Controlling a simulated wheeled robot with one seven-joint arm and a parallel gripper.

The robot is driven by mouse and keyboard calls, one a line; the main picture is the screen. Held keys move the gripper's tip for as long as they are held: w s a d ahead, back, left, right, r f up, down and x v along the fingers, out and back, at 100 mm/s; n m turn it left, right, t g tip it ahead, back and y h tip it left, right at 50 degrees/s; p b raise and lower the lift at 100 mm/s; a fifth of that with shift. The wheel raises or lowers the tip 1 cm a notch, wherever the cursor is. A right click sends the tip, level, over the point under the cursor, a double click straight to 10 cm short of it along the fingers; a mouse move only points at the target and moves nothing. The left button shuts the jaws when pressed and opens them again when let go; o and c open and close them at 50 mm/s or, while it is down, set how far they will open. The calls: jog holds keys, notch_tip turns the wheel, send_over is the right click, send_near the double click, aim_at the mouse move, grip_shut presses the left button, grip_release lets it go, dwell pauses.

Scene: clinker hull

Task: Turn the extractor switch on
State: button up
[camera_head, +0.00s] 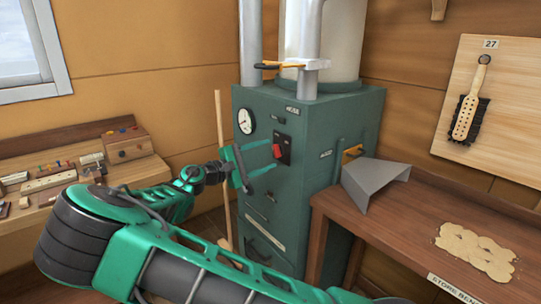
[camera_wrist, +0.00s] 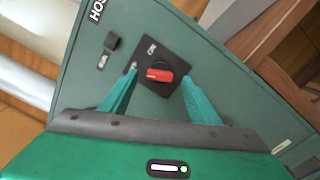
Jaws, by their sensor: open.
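The extractor switch is a red rotary knob (camera_head: 277,151) on a dark plate, on the front of a green cabinet (camera_head: 300,215). In the wrist view the red knob (camera_wrist: 159,75) sits on its black diamond-looking plate (camera_wrist: 176,82), tilted in the picture. My gripper (camera_head: 261,158) is in front of the cabinet, at the height of the switch. Its two green fingers (camera_wrist: 158,83) are spread, one to each side of the knob, with nothing between them that they grip. I cannot tell how far the fingertips stand from the plate.
A round gauge (camera_head: 245,121) is left of the switch. A wooden pole (camera_head: 222,165) stands left of the cabinet. A brush (camera_head: 469,105) hangs on a board.

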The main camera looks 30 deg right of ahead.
aim_at(275, 155)
jog(key=shift+w+d, duration=0.15)
jog(key=shift+d, duration=0.75)
jog(key=shift+w+d, duration=0.15)
jog(key=shift+d, duration=0.7)
jog(key=c, duration=1.1)
jog(key=shift+o, duration=0.2)
jog(key=shift+f, duration=0.1)
jog(key=m, duration=0.6)
jog(key=shift+s+f+m, duration=0.1)
jog(key=shift+f+m, duration=0.15)
jog(key=shift+m, duration=0.05)
jog(key=m, duration=0.5)
jog(key=shift+a+f, duration=0.1)
jog(key=shift+f, duration=0.15)
